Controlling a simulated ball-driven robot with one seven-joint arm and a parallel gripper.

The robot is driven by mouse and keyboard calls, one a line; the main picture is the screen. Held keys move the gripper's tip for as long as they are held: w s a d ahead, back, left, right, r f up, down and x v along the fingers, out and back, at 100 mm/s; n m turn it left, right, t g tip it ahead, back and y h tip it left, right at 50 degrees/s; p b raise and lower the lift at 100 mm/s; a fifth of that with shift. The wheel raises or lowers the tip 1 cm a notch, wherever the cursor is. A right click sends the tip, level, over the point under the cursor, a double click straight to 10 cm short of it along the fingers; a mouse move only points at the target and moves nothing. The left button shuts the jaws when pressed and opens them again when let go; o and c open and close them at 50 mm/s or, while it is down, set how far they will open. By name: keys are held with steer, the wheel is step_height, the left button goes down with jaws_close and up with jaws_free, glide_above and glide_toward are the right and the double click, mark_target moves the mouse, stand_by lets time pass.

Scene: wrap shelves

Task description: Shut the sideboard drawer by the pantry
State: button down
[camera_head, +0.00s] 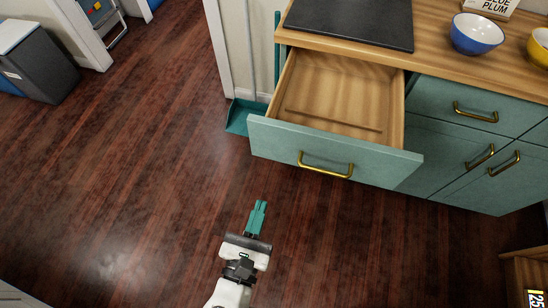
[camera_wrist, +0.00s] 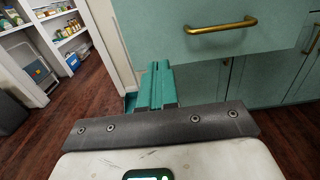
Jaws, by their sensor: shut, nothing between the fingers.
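The teal sideboard drawer (camera_head: 335,152) stands pulled out at the left end of the teal sideboard (camera_head: 455,150). Its wooden inside looks empty apart from a thin strip or ridge on its floor. A brass handle (camera_head: 326,165) is on its front, and the handle also shows in the wrist view (camera_wrist: 221,25). My gripper (camera_head: 259,204) is shut and empty, with teal fingers, in front of the drawer and apart from it in the head view. In the wrist view the fingers (camera_wrist: 157,80) point toward the sideboard, below and left of the handle.
A teal dustpan (camera_head: 240,117) with a long handle stands left of the sideboard. A dark board (camera_head: 352,20), a blue bowl (camera_head: 476,34) and a yellow bowl (camera_head: 541,46) are on the wooden top. Pantry shelves (camera_wrist: 62,22) show through a doorway. The floor (camera_head: 130,180) at left is clear.

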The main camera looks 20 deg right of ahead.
mark_target(281, 147)
steer(key=x, duration=1.4)
steer(key=shift+w+d, duration=0.35)
steer(key=b+x, duration=0.8)
steer(key=x, duration=1.9)
steer(key=shift+f, duration=0.1)
steer(key=shift+w+d, duration=0.15)
steer(key=shift+w+r, duration=0.15)
steer(key=shift+r, duration=0.1)
